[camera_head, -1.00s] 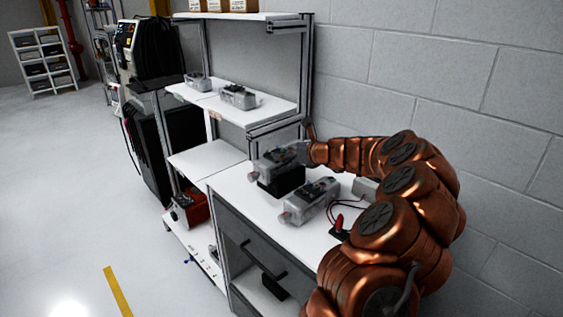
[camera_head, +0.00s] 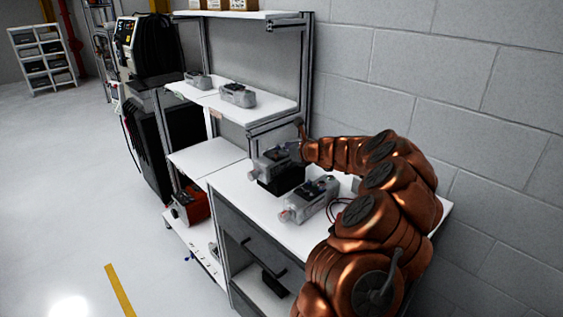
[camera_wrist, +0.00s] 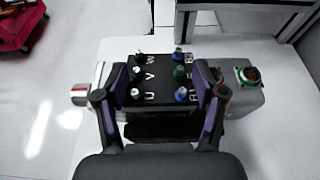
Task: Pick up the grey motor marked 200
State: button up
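A grey motor (camera_head: 275,161) with a black terminal block on top rests on a black stand at the back of the bench. In the wrist view this motor (camera_wrist: 240,100) lies crosswise, with letters U, V, W and blue and green terminals visible. No 200 marking can be read. My gripper (camera_wrist: 160,78) is over the motor, its two purple-padded fingers spread apart on either side of the terminal block; contact cannot be told. In the head view my gripper (camera_head: 296,146) is at the motor's right end. A second grey motor (camera_head: 310,200) lies nearer on the bench.
Two more grey motors (camera_head: 198,80) (camera_head: 238,96) sit on the shelf above the white bench (camera_head: 237,185). A shelf post (camera_head: 305,75) stands behind my gripper. A block wall (camera_head: 460,100) is at the right. A red box (camera_head: 190,208) is low at left.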

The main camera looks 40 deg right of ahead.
grip_shut()
dwell(0.3)
dwell(0.6)
